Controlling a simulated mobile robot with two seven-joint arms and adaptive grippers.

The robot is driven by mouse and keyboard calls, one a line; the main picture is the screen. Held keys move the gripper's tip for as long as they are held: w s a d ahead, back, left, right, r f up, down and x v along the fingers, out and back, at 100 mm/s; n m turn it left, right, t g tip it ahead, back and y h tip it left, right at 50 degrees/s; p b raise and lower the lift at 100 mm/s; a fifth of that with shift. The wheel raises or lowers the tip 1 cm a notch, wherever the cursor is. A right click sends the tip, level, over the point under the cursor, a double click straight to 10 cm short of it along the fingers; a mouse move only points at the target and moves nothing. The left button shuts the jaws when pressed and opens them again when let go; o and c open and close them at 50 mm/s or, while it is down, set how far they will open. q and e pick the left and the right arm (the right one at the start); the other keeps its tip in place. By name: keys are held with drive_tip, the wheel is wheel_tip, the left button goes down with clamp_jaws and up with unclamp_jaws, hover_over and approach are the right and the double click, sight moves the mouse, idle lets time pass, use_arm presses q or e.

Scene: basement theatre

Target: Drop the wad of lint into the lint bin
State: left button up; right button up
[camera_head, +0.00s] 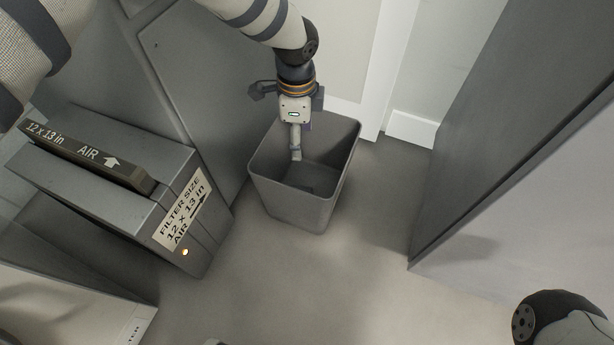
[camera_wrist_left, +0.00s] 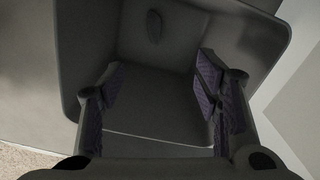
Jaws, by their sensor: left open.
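The lint bin is a grey, open-topped, tapered bin (camera_head: 300,208) standing on the floor near the middle of the head view. Its inside fills much of the left wrist view, with its rim (camera_wrist_left: 68,60) at the left. My left gripper (camera_head: 296,152) points down into the bin's opening. In the wrist view its two purple-padded fingers (camera_wrist_left: 160,95) are apart with nothing between them. A small grey oval shape (camera_wrist_left: 154,26) shows inside the bin; I cannot tell for sure whether it is the wad of lint. My right gripper is not in view.
A grey filter box (camera_head: 190,235) with a "12 x 13 in" label stands left of the bin, with a filter (camera_head: 85,155) on top. A tall grey cabinet (camera_head: 500,110) stands at the right. The floor (camera_head: 300,285) in front of the bin is clear.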

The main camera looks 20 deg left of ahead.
use_arm(q)
wheel_tip(320, 180, up, 12)
idle(0.4)
